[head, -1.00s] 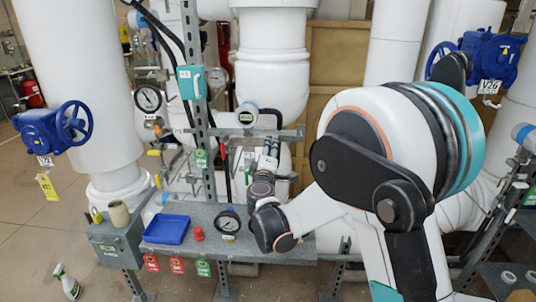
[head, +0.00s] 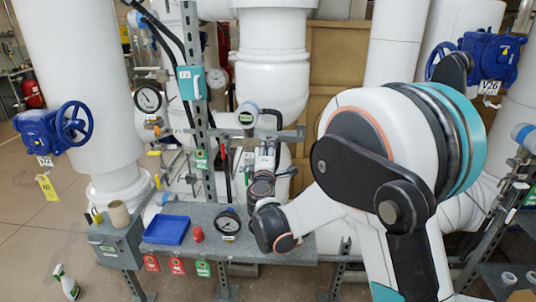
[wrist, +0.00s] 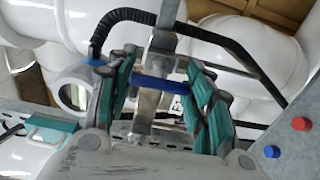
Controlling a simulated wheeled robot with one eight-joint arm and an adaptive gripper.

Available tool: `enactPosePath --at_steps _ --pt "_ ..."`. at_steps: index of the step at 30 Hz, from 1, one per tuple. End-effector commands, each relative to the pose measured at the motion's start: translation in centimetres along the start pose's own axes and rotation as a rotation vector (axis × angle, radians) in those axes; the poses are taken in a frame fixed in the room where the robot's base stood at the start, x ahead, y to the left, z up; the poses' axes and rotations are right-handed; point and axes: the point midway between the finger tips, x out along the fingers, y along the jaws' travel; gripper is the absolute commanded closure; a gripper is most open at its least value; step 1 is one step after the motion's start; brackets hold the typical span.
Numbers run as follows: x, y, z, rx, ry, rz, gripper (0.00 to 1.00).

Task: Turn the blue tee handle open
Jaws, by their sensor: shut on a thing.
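The blue tee handle (wrist: 152,84) shows in the wrist view as a short blue bar across a metal valve stem and bracket. My gripper (wrist: 160,95) has its teal-padded fingers on either side of the bar, one at each end, and is shut on it. In the head view my gripper (head: 264,150) is at the pipework behind the bench, beside the grey strut. The handle cannot be made out there, as my gripper and wrist cover that spot.
A round white gauge or sensor (wrist: 73,92) and a black hose (wrist: 115,22) are close to my fingers. A steel bench (head: 290,248) below carries a blue tray (head: 166,230), a red object (head: 198,234) and a gauge (head: 229,223). A grey upright strut (head: 207,150) stands left of my gripper.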

Motion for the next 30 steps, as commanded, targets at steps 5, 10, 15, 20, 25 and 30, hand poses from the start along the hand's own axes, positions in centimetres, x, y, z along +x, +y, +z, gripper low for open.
enactPosePath --at_steps 5,10,15,20,25,30 --pt "0.0 0.0 0.0 -0.001 0.001 0.000 0.35" --pt "0.0 0.0 0.0 0.000 0.000 0.000 0.32" --pt "0.0 0.0 0.0 0.000 0.000 0.000 0.32" --pt "-1.1 0.0 -0.1 0.000 0.001 0.000 0.32" --pt "-4.0 0.0 -0.1 0.000 0.002 0.000 0.32" --pt "-7.6 0.0 -0.1 0.000 0.003 0.000 0.32"
